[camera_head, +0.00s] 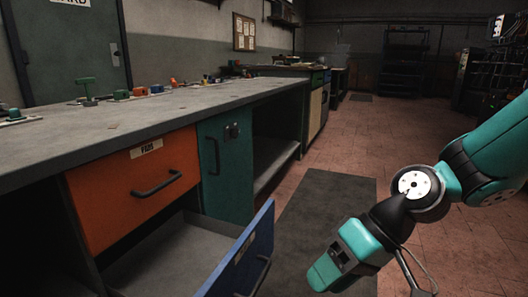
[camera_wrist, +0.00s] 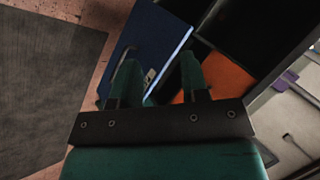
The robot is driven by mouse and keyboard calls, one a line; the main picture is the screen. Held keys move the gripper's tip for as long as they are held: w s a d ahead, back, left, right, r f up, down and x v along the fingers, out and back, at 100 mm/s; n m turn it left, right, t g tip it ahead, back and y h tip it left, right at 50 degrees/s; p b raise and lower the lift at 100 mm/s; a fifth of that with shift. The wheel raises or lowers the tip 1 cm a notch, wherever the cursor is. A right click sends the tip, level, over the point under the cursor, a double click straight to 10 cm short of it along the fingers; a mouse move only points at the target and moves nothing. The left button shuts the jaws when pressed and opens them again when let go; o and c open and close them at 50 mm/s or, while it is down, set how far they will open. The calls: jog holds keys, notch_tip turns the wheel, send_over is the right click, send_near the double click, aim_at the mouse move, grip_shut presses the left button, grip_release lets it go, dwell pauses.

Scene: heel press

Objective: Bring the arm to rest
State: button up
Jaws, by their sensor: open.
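My arm hangs at the right of the head view, bent, with my teal gripper (camera_head: 324,276) pointing down and left, over the floor. In the wrist view my gripper (camera_wrist: 158,75) shows two teal fingers apart, with nothing between them. An open blue-fronted drawer (camera_head: 243,257) is left of my gripper in the head view, with a gap of floor between them. The blue front (camera_wrist: 147,42) also lies beyond the fingers in the wrist view.
The workbench (camera_head: 150,115) has a closed orange drawer (camera_head: 135,187) and a teal cupboard door (camera_head: 225,165). Small coloured items stand along its back. A dark mat (camera_head: 325,205) lies on the tiled floor (camera_head: 395,145), which is clear further back.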

jog(key=s+d+r+n+t+h, duration=0.1)
jog(key=s+d+r+h, duration=0.15)
jog(key=s, duration=0.35)
jog(key=s+d+r+h, duration=0.2)
jog(key=s+d+r, duration=0.1)
jog(key=s+r, duration=0.15)
notch_tip(320, 180, up, 38)
jog(key=p, duration=3.8)
jog(key=shift+a+f+p, duration=0.2)
jog(key=shift+a+p, duration=0.1)
jog(key=shift+p, duration=0.1)
jog(key=shift+s, duration=0.15)
